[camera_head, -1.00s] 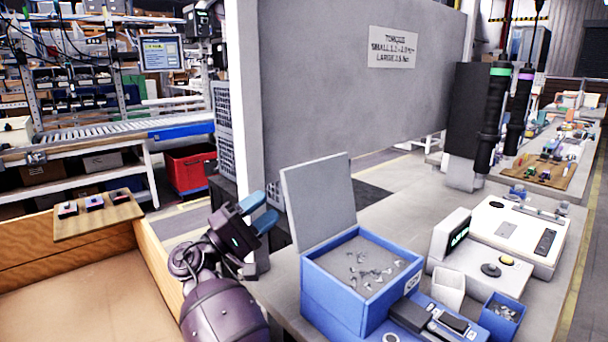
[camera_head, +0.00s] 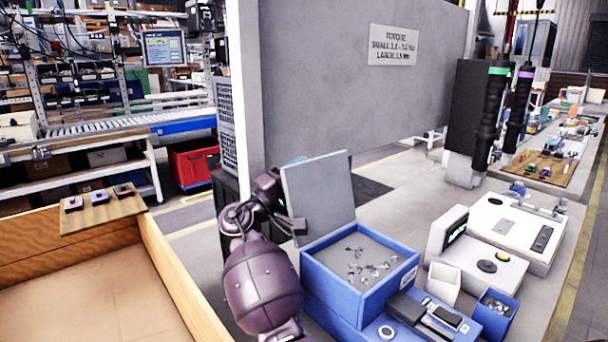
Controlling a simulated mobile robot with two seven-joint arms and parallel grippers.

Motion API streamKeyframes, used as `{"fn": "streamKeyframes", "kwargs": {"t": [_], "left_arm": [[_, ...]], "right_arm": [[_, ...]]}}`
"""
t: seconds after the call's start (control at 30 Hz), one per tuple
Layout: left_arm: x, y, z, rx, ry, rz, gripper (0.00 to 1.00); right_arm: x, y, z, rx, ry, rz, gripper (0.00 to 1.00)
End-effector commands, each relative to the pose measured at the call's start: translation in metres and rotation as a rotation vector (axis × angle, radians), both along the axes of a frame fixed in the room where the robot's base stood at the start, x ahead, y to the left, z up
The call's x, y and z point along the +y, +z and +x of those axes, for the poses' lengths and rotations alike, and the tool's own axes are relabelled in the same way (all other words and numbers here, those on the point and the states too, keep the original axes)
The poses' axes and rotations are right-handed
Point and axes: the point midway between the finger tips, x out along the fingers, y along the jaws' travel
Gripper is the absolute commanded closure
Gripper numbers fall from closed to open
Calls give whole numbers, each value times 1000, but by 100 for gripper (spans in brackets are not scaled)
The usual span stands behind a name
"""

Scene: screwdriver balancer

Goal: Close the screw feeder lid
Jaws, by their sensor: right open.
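The screw feeder is a blue box (camera_head: 350,297) on the grey bench, with loose screws (camera_head: 370,262) in its open top. Its flat grey lid (camera_head: 320,195) stands nearly upright at the box's back left side. My right gripper (camera_head: 276,195) is open at the left edge of the lid, on its outer side. One blue fingertip shows just above the lid's top left corner; the rest of the fingers is partly hidden, and I cannot tell whether they touch the lid. My left gripper is not in view.
A white device with a green display (camera_head: 480,262), a small white bin (camera_head: 443,283) and a blue bin of screws (camera_head: 496,312) stand to the right of the feeder. A grey panel (camera_head: 350,90) rises behind. Two hanging screwdrivers (camera_head: 490,115) are at the back right.

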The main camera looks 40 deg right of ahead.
Motion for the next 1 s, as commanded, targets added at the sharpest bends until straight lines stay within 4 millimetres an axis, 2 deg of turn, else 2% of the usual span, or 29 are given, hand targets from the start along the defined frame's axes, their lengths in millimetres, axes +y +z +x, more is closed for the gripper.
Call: {"fn": "streamKeyframes", "kwargs": {"t": [0.17,0.47,1.0], "left_arm": [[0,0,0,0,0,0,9],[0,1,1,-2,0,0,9],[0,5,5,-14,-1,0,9]], "right_arm": [[0,0,0,0,0,0,55],[0,0,0,0,0,0,100],[-1,5,-9,0,-1,0,100]]}}
